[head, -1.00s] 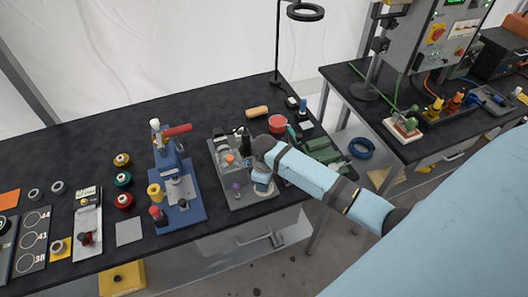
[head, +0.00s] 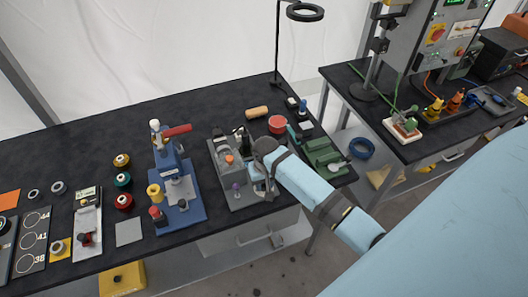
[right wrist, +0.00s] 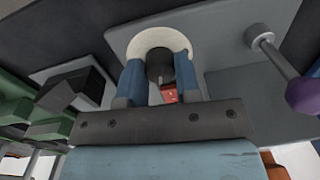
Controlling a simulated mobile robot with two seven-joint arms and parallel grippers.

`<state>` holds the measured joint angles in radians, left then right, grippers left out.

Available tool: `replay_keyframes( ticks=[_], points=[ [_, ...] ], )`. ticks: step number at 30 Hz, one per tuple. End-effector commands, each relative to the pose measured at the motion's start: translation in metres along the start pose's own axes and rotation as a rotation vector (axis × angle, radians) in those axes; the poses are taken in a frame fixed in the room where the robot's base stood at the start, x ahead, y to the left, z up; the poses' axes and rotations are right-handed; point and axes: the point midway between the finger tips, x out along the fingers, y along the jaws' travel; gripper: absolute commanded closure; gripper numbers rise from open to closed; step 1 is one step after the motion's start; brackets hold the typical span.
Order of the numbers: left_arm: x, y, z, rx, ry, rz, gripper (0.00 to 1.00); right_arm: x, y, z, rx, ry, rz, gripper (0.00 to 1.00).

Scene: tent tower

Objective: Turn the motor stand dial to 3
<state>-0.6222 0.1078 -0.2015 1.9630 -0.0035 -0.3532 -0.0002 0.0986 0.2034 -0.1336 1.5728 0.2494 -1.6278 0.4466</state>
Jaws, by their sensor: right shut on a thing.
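The grey motor stand (head: 242,202) sits on the black bench, in the middle of the head view. In the right wrist view its round black dial (right wrist: 160,65) stands on a pale disc on the grey plate (right wrist: 222,45). My right gripper (right wrist: 160,78) is shut on the dial, with one blue finger on each side. A small red patch shows between the fingers. The dial's numbers and pointer cannot be read. In the head view my right gripper (head: 262,188) hides the dial. My left gripper is not in view.
A purple-tipped lever (right wrist: 305,92) stands close beside the gripper on the stand. A blue press (head: 178,195) is to the left. A green fixture (head: 322,152) and a red round container (head: 278,124) are to the right. The bench's front edge is near.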

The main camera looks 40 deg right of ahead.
Motion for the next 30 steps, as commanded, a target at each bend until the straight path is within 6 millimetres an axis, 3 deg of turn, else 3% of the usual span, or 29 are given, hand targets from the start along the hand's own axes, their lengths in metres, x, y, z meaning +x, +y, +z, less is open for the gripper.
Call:
replay_keyframes(
  ticks=[15, 30],
  points=[
    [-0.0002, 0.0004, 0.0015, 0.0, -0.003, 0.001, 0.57, -0.0014, -0.0006, -0.0004, 0.399, 0.018, -0.002, 0.93],
    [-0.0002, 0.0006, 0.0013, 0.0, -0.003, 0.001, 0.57, -0.0016, -0.0001, -0.0009, 0.514, 0.024, -0.001, 0.93]
  ],
)
